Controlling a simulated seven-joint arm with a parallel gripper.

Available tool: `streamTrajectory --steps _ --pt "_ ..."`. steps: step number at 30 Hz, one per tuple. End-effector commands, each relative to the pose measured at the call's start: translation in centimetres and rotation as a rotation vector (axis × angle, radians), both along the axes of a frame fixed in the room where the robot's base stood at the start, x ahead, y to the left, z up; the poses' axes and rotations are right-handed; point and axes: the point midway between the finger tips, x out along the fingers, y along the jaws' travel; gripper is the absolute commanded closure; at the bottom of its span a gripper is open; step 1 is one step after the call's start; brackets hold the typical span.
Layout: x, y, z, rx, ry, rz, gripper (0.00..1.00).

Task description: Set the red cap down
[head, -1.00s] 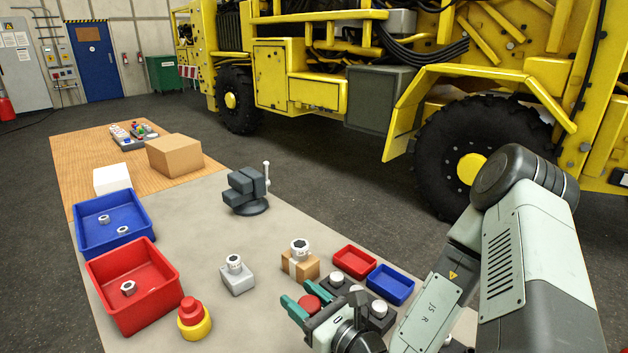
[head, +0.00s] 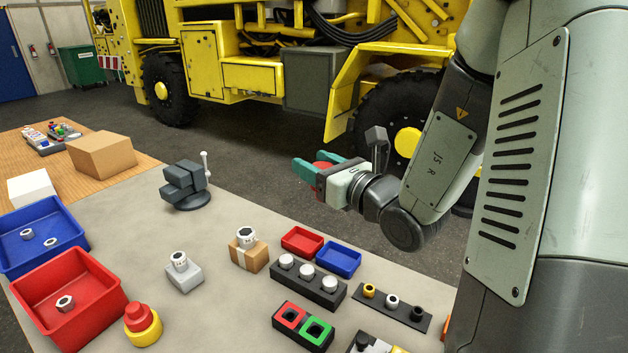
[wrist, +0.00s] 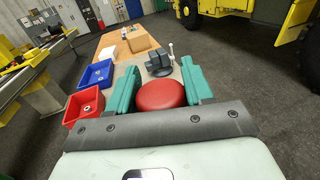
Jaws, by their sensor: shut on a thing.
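The red cap (head: 322,167) is between the teal fingers of my gripper (head: 318,168), held in the air above the back right part of the grey table. In the wrist view the round red cap (wrist: 161,95) sits between both fingers, close to the palm. My gripper is shut on it and points left in the head view. In the head view the fingers hide part of the cap. Nothing touches the cap from below.
A black block with several white caps (head: 308,283), small red (head: 303,240) and blue (head: 339,258) trays, and a red-and-green socket block (head: 303,326) stand below. A grey vise (head: 185,187) is further left. Larger red (head: 65,300) and blue (head: 40,235) bins are at the left.

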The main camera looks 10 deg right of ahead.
Motion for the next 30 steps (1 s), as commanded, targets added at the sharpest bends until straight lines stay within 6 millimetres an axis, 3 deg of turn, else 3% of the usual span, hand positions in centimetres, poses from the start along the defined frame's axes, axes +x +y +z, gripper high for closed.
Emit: streamTrajectory --steps 5,8,11,15,21,27,30 --pt "0.4 -0.4 -0.2 0.002 -0.001 0.0 0.8" --pt "1.4 -1.8 -1.0 0.008 -0.006 0.0 0.8" --pt "3.0 -4.4 -2.6 0.016 -0.011 -0.001 0.8" --pt "5.1 -9.2 -6.3 0.024 -0.021 0.003 0.8" --pt "6.0 -16.1 -13.1 0.018 -0.023 0.015 0.8" --pt "5.0 -20.6 -19.3 0.007 -0.011 0.036 0.8" --pt "4.4 -21.9 -21.3 0.003 -0.005 0.042 0.8"
